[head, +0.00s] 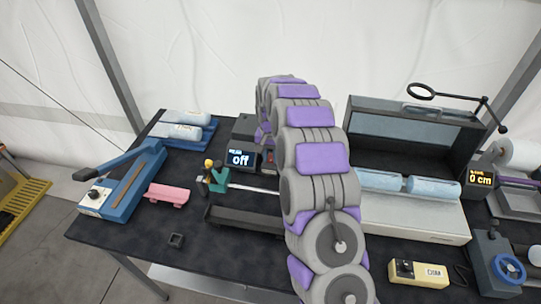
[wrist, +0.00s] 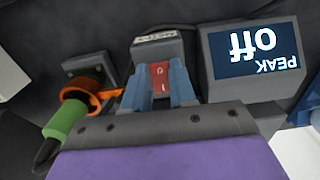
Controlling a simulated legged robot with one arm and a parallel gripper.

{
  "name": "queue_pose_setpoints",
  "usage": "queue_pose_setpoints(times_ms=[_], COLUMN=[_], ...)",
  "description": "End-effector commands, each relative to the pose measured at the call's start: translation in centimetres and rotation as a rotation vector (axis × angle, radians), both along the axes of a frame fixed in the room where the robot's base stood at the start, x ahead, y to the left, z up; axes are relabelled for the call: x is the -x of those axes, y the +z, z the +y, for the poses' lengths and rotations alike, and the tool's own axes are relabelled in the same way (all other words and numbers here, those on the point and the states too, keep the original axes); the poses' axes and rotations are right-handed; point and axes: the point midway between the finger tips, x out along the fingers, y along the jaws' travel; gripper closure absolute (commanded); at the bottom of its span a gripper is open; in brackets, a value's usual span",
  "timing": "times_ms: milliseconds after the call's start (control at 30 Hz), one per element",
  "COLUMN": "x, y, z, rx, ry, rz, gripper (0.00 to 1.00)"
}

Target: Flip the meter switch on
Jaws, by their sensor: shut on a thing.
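The meter's screen (head: 241,158) reads "off" in the head view. In the wrist view the screen (wrist: 255,50) shows upside down with the words "PEAK off". The red rocker switch (wrist: 161,76) sits on a dark box to the left of the screen there, marked with a circle and a line. My gripper (wrist: 159,92) has its two blue fingers on either side of the switch, shut on it.
A green and orange tool (wrist: 80,105) stands close by in the wrist view. On the black table (head: 120,220) are a blue lever press (head: 125,185), a pink block (head: 167,194) and a large grey machine (head: 415,215).

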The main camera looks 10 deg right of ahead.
Motion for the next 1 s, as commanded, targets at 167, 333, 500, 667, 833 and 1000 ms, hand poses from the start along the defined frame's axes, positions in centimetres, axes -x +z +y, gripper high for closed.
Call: queue_pose_setpoints(times_ms=[167, 333, 500, 667, 833, 1000], x=[-0.3, -0.6, -0.8, -1.0, -1.3, -1.5], y=[0.3, 0.4, 0.3, 0.3, 0.4, 0.5], z=[0.0, -0.1, -0.2, -0.3, -0.4, -0.5], rx=[-0.018, -0.044, -0.068, -0.087, -0.107, -0.122], ry=[-0.003, -0.005, -0.005, -0.006, -0.007, -0.009], rz=[0.042, 0.104, 0.16, 0.207, 0.249, 0.285], gripper=[1.0, 1.0, 1.0, 1.0, 1.0, 1.0])
